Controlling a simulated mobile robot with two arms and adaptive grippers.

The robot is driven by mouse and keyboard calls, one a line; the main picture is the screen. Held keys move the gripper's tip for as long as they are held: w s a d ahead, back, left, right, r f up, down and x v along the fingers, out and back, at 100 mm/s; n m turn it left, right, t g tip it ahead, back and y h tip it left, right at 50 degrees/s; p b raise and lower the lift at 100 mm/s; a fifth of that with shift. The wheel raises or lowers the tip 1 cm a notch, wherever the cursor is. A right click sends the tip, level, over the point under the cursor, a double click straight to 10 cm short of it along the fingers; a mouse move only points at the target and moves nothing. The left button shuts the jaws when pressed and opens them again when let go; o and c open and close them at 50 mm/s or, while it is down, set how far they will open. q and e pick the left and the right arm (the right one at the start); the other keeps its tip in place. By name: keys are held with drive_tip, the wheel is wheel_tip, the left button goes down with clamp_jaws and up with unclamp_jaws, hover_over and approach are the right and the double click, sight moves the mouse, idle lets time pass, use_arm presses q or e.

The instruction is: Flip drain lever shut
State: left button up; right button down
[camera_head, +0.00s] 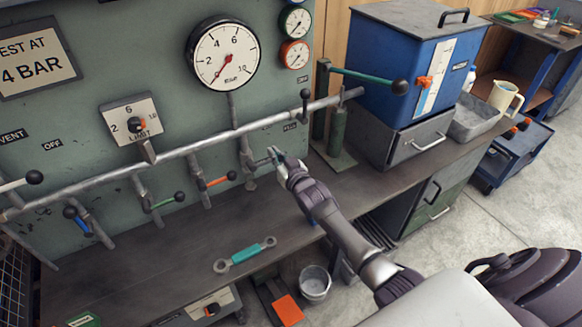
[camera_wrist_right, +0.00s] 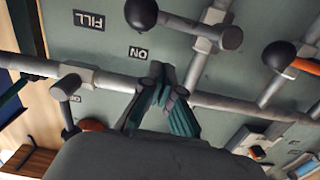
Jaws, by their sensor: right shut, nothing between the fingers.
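Several levers with ball knobs sit along the panel's grey pipe; I cannot read a drain label on any. My right gripper (camera_head: 275,154) is shut and empty in front of the pipe, beside a drop-pipe valve (camera_head: 246,158). In the right wrist view, which is upside down, its fingertips (camera_wrist_right: 162,78) meet close to the main pipe, below the ON label (camera_wrist_right: 138,53). A dark ball knob (camera_wrist_right: 140,13) on a grey lever (camera_wrist_right: 180,23) stands just beyond the fingertips, apart from them. That knob is hidden in the head view. My left gripper is not in view.
Nearby are an upright lever with a black knob (camera_head: 304,94), an orange lever (camera_head: 217,181), a green lever (camera_head: 163,202) and a blue lever (camera_head: 79,219). A teal wrench (camera_head: 245,254) lies on the bench (camera_head: 180,260). A blue tank (camera_head: 400,70) stands at the right.

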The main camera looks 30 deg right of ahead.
drive_tip(key=s+r, duration=0.1)
drive_tip(key=s, duration=0.9)
drive_tip(key=shift+s+d+b, duration=0.15)
drive_tip(key=shift+d+b, duration=0.05)
drive_tip(key=shift+b, duration=0.25)
